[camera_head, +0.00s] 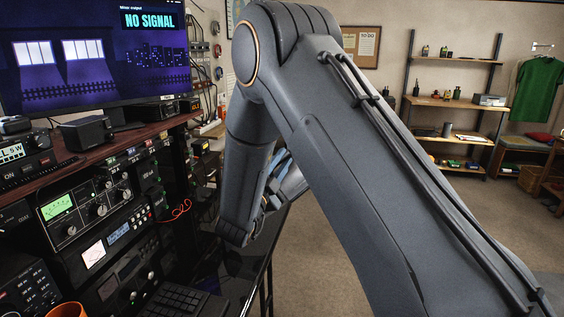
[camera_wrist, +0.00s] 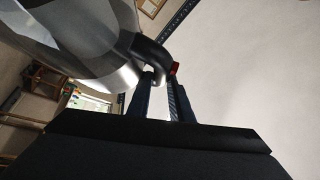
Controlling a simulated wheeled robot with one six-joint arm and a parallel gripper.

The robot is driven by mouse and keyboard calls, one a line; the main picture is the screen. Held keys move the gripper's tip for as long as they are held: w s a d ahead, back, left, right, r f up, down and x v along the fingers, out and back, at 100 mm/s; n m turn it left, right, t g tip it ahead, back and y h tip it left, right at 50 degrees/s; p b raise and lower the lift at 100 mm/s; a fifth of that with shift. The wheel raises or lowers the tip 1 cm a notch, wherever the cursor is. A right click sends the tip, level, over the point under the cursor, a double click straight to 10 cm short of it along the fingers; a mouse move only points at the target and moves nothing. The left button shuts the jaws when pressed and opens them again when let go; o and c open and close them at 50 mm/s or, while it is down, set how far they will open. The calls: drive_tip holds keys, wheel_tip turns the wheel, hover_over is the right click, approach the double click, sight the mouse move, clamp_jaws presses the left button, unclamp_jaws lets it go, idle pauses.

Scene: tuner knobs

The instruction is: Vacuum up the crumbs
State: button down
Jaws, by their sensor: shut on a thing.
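In the wrist view my gripper (camera_wrist: 160,80) is shut on the black curved handle (camera_wrist: 150,52) of a large, rounded grey and silver thing (camera_wrist: 95,50), which looks like a hand-held vacuum. It fills the upper left of that view and appears tilted there. A small red part (camera_wrist: 174,68) shows beside the fingertips. Its nozzle end is out of view. I can make out no crumbs in either view.
A desk (camera_head: 40,182) with radio gear (camera_head: 95,205) stands at the left, under a large monitor (camera_head: 92,50). A keyboard (camera_head: 180,302) lies low near my arm. Shelves (camera_head: 455,101) stand at the back right. The floor (camera_head: 310,255) between looks clear.

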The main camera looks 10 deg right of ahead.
wheel_tip(320, 180, up, 8)
drive_tip(key=p, duration=0.3)
drive_tip(key=shift+p, duration=0.3)
drive_tip(key=shift+r, duration=0.2)
